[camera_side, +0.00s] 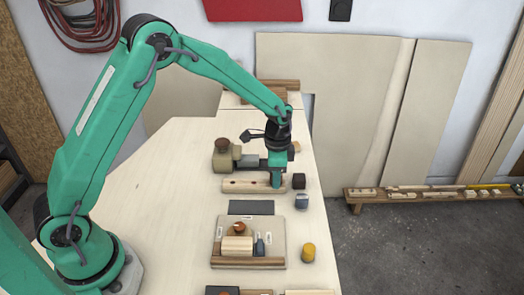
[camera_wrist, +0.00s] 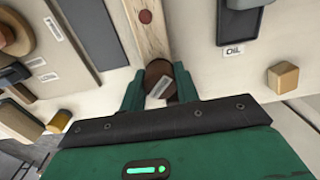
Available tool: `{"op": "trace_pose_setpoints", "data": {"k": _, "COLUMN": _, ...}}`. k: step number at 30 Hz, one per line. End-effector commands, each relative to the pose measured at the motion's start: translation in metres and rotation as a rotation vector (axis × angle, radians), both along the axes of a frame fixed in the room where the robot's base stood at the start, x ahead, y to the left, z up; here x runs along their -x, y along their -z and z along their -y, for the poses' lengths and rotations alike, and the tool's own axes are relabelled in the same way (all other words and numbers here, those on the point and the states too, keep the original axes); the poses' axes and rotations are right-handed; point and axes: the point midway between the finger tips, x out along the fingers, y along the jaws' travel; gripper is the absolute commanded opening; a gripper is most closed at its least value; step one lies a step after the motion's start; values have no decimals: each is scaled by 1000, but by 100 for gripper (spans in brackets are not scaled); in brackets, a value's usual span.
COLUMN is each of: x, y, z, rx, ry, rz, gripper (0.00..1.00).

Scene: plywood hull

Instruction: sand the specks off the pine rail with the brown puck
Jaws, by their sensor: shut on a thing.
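The pale pine rail (camera_side: 245,186) lies on the bench, with small dark red specks on its top. In the wrist view the rail (camera_wrist: 151,44) runs up from my fingers, and one round red speck (camera_wrist: 145,16) shows on it. My gripper (camera_side: 276,183) is low at the right end of the rail in the side view. In the wrist view my gripper (camera_wrist: 159,88) is shut on the brown puck (camera_wrist: 157,70), which has a pale label. The puck is over the rail's near end; I cannot tell whether it touches. Fingers hide it in the side view.
A dark grey mat (camera_side: 251,207) and a tray (camera_side: 217,243) with several items lie in front of the rail. A black block (camera_side: 299,181), a blue-grey item (camera_side: 302,202) and a yellow cylinder (camera_side: 308,252) stand near the bench's right edge. The left bench is clear.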

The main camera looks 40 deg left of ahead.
Motion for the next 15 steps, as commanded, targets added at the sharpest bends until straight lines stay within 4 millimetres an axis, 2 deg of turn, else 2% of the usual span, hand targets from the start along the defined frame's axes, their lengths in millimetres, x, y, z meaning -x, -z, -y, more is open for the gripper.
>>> {"op": "trace_pose_setpoints", "data": {"k": 4, "x": -9, "y": 1, "z": 10, "rx": 0, "ry": 1, "rz": 1, "gripper": 0}}
{"op": "trace_pose_setpoints", "data": {"k": 15, "x": 14, "y": 0, "z": -13, "rx": 0, "ry": -2, "rz": -1, "gripper": 0}}
